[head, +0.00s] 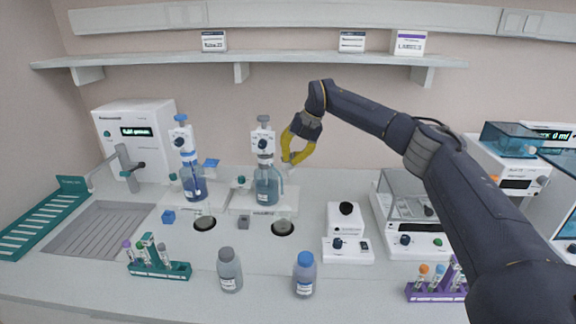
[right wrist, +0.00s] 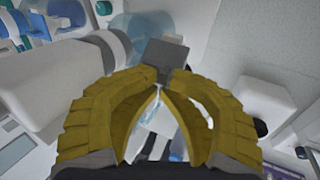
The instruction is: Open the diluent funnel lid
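My right gripper (head: 289,161), with yellow fingers, is beside the right-hand dispenser bottle (head: 267,190), which has a grey-and-white head. In the right wrist view, the fingertips (right wrist: 163,80) are drawn close together on the near edge of a small square grey lid (right wrist: 167,57). They appear to pinch a narrow tab of it. The fingers hide how the lid sits on its funnel. A second dispenser bottle (head: 193,186) stands to the left, with a blue lid (head: 211,163) beside it. My left gripper is not in view.
A grey-capped bottle (head: 229,270) and a blue-capped bottle (head: 305,274) stand at the front. Tube racks, one green (head: 160,268) and one purple (head: 437,290), lie at the sides. A white stirrer-like device (head: 346,232) and a clear-covered balance (head: 405,200) stand right of the dispensers.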

